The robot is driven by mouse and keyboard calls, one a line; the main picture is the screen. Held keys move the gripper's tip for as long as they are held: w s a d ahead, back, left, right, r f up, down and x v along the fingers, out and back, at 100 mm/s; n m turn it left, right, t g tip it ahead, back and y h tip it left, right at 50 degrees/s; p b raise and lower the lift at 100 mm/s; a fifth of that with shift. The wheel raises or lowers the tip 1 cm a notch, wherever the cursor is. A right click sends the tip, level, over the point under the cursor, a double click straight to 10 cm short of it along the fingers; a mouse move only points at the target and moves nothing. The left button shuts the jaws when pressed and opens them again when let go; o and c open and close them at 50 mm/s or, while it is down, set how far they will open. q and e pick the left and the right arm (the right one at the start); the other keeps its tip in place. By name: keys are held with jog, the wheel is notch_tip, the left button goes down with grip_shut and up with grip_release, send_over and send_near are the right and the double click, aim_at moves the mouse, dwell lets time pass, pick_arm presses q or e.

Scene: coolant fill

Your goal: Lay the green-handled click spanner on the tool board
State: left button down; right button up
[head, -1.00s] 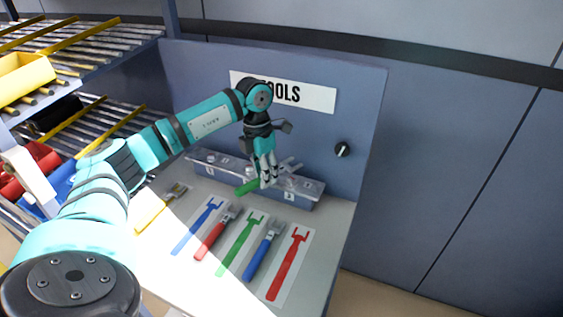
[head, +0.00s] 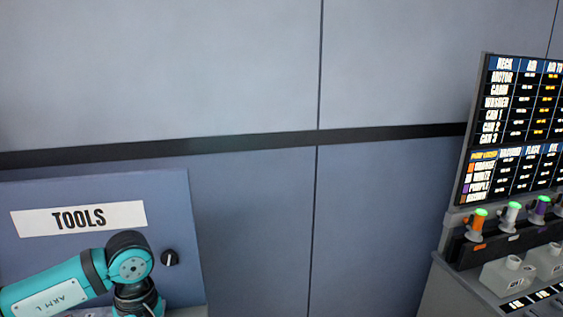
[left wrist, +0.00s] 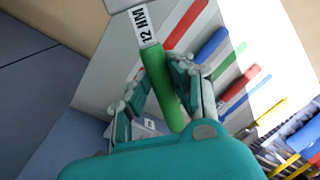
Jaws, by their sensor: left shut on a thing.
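My left gripper (left wrist: 168,62) is shut on the green-handled click spanner (left wrist: 158,84) in the left wrist view. A white label reading "12 NM" sits at the end of its green handle, and its head is cut off by the top edge. Beyond it is the pale tool board (left wrist: 100,72) with a red outline (left wrist: 187,26), a green outline (left wrist: 231,62) and a blue outline (left wrist: 246,97). The spanner is in front of the board; I cannot tell the gap. In the head view only my left arm shows at lower left; gripper and spanner are below the picture.
A blue spanner (left wrist: 212,45) and a red spanner (left wrist: 237,88) lie on the board. A console screen (head: 515,125) is at right, with bare wall between.

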pick_arm(q)
jog(key=s+d+m+t, duration=0.1)
jog(key=s+d+m, duration=0.5)
jog(key=m, duration=0.7)
jog(key=shift+s+f+y, duration=0.4)
jog(key=shift+s+f, duration=0.05)
jog(key=shift+s, duration=0.5)
